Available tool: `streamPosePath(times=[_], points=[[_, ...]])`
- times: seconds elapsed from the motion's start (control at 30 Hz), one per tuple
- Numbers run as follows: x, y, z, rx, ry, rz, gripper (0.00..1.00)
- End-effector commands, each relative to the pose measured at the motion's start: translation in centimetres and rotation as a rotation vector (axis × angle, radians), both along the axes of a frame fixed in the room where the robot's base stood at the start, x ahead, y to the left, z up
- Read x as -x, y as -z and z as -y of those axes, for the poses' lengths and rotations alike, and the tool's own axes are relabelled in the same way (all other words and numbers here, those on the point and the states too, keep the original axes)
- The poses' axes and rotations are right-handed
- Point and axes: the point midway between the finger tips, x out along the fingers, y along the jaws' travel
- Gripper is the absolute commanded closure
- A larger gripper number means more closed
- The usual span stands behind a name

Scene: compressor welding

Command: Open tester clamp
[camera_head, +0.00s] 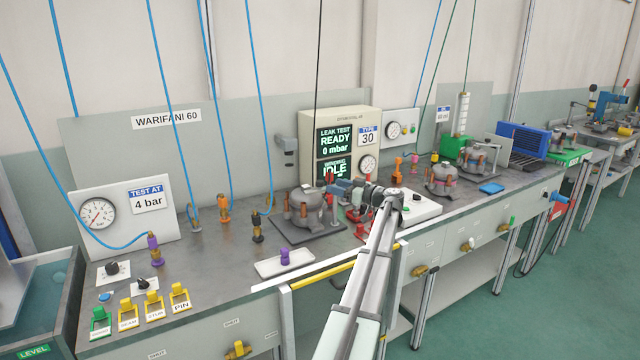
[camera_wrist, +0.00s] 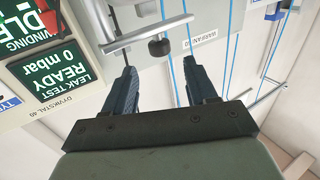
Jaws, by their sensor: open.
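The tester (camera_head: 345,120) is a cream box at the back of the bench, with screens reading "LEAK TEST READY 0 mbar" and "IDLE". A grey clamp-like fitting (camera_head: 287,146) sits on its left side. In the wrist view, a grey bar (camera_wrist: 120,40) with a black knob (camera_wrist: 160,46) crosses ahead of my fingers, beside the tester screens (camera_wrist: 52,68); it looks like the same fitting. My gripper (camera_head: 338,186) is in front of the tester, to the right of and below the fitting. In the wrist view my gripper (camera_wrist: 158,70) is open, with nothing between its blue fingers.
A grey compressor (camera_head: 305,207) with copper-coloured posts stands on a dark plate, left of my gripper. Blue hoses hang at the left. The bench is fairly clear around the white tray (camera_head: 290,262).

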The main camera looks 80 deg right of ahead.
Motion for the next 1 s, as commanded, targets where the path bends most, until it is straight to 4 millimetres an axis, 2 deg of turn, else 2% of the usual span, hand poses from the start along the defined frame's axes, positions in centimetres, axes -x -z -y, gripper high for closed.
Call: streamPosePath(times=[0.03, 0.2, 0.4, 0.6, 0.93, 1.0], points=[[-1.0, 0.0, 0.4, 0.000, -0.003, 0.000, 0.43], [-3.7, 0.0, 1.3, 0.000, -0.003, 0.000, 0.43], [-6.1, 0.0, 2.0, 0.000, -0.002, -0.001, 0.43], [-7.1, 0.0, 2.4, 0.000, -0.001, 0.000, 0.43], [-7.3, 0.0, 2.4, 0.000, -0.001, 0.000, 0.43], [-7.3, 0.0, 2.4, 0.000, -0.001, 0.000, 0.50]])
